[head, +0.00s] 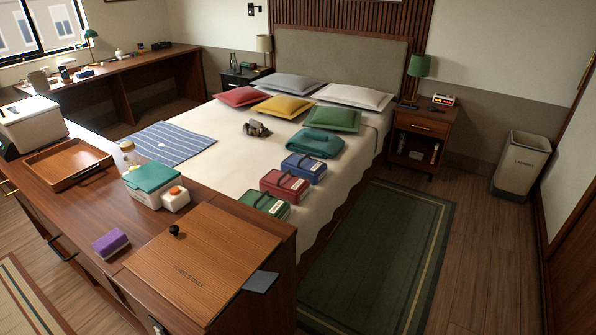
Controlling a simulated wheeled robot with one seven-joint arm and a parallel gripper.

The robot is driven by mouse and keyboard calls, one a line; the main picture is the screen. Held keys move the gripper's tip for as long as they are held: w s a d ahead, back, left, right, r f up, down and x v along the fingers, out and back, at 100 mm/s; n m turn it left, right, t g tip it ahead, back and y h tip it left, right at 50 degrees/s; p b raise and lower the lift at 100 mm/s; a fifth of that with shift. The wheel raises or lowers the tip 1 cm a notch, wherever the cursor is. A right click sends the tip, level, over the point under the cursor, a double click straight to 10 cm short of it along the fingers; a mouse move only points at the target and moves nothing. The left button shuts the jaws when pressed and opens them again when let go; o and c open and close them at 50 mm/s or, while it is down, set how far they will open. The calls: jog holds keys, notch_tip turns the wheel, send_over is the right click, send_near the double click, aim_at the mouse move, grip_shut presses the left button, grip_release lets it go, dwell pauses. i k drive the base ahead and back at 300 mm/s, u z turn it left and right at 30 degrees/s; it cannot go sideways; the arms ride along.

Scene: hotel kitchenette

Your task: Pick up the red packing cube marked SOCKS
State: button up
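A red packing cube (285,186) lies near the right edge of the bed (225,165), toward its foot. It has a dark strap or handle on top and a pale label on its front side; the lettering is too small to read. A blue packing cube (303,168) sits just behind it and a green packing cube (264,206) just in front, both close beside it. The lower part of the green cube is hidden by the wooden counter. My gripper is not in view.
A wooden counter (110,210) stands at the foot of the bed, bearing a tray (68,165), a teal-lidded box (152,180), a purple sponge (110,243) and a board (205,262). A nightstand (424,125) and bin (521,162) stand right. The green rug (385,255) beside the bed is clear.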

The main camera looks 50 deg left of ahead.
aim_at(285, 185)
jog(key=u, duration=0.8)
jog(key=i, duration=0.8)
jog(key=u, duration=1.2)
jog(key=i, duration=0.15)
jog(key=u, duration=0.15)
